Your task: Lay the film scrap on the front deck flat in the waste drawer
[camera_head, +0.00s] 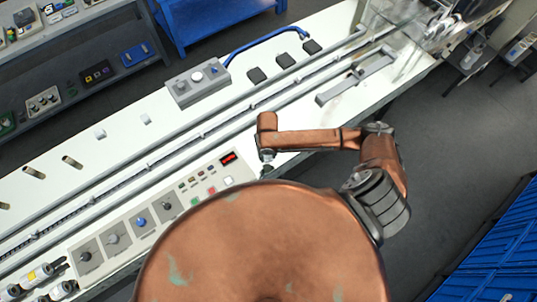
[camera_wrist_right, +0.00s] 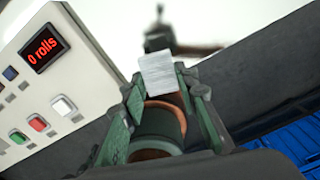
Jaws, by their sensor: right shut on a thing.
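My right gripper (camera_head: 266,168) is over the front edge of the white machine deck, just right of the control panel, at the end of my copper arm. In the right wrist view its fingers (camera_wrist_right: 163,92) are shut on a small pale, finely striped piece, which I take to be the film scrap (camera_wrist_right: 158,73). The scrap stands out past the fingertips. In the head view the scrap cannot be made out. My left gripper is not in view. I cannot pick out the waste drawer in either view; my copper body hides much of the machine's front.
The control panel (camera_head: 140,221) with knobs and buttons lies left of the gripper; its display (camera_wrist_right: 43,48) reads "0 rolls". Rails run along the deck. A grey switch box (camera_head: 198,83) stands behind them. Blue drawer cabinets (camera_head: 497,262) stand at lower right, with open floor (camera_head: 455,140) between.

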